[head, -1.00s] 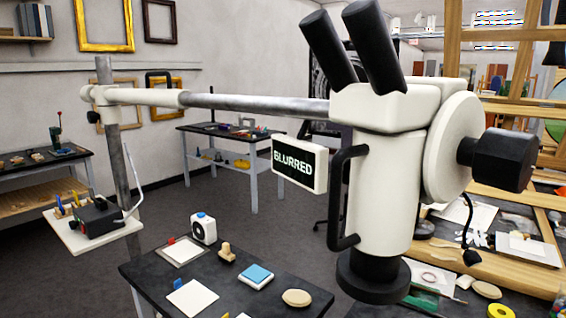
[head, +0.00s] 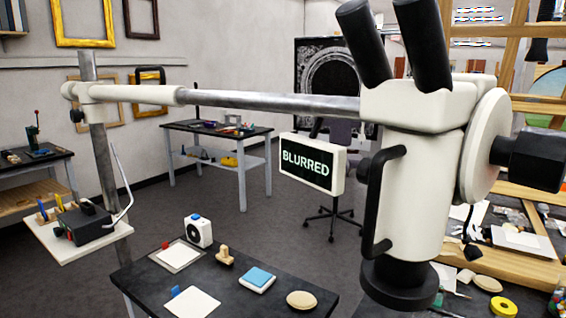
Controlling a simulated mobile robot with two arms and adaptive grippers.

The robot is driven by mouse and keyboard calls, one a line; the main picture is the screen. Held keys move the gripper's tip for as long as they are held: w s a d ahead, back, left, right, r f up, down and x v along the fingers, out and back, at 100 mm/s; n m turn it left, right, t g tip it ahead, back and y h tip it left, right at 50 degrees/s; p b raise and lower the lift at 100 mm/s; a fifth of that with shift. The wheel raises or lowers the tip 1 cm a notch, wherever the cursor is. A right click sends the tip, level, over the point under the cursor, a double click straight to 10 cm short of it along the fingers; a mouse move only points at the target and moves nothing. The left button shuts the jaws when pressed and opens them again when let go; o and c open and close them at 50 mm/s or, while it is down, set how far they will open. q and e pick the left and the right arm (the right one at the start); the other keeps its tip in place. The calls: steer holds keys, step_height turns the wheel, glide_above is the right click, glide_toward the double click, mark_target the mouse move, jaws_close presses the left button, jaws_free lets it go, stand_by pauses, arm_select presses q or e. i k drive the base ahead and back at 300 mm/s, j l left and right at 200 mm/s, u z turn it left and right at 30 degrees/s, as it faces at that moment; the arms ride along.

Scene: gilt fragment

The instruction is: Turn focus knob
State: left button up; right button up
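A white stereo microscope (head: 418,190) with two black eyepieces hangs from a horizontal boom arm (head: 262,103) on the right of the head view. Its black focus knob (head: 530,160) juts from the round white disc (head: 487,145) on the microscope's right side. A small display (head: 311,166) on its left side reads "BLURRED". A black handle (head: 376,203) runs down the left of the body. Neither of my grippers is in view, and nothing is seen touching the knob.
A dark table (head: 160,290) below holds a blue-topped block, pale pads and small parts. A side shelf (head: 60,240) with a black device hangs on the post (head: 102,165). Wooden framing (head: 500,270) and a cluttered bench lie behind the knob. An office chair (head: 333,212) stands behind.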

mark_target(535, 159)
steer(key=z, duration=1.05)
